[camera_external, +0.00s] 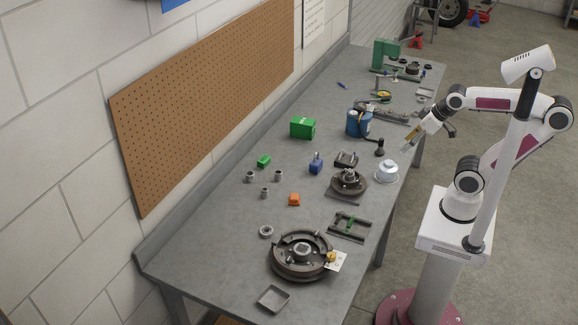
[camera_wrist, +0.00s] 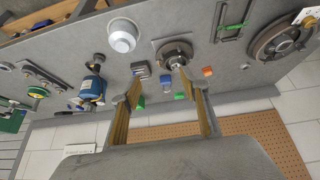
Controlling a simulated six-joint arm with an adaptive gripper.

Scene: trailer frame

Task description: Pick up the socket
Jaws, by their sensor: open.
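Several small grey metal cylinders (camera_external: 264,192) stand upright on the workbench (camera_external: 215,235), left of the orange block. They look like sockets or bushings, and I cannot tell which is the socket. In the wrist view I cannot make them out clearly. My gripper (camera_external: 407,147) hangs above the right edge of the bench, well apart from these cylinders. In the wrist view my gripper (camera_wrist: 160,86) has its two fingers spread, with nothing between the tips.
A brake drum (camera_external: 286,267), a hub (camera_external: 348,182), a white domed cap (camera_external: 387,172), a blue canister (camera_external: 358,122), an orange block (camera_external: 294,199) and a green box (camera_external: 302,128) stand on the bench. A pegboard (camera_external: 205,110) hangs behind. The bench's front left is clear.

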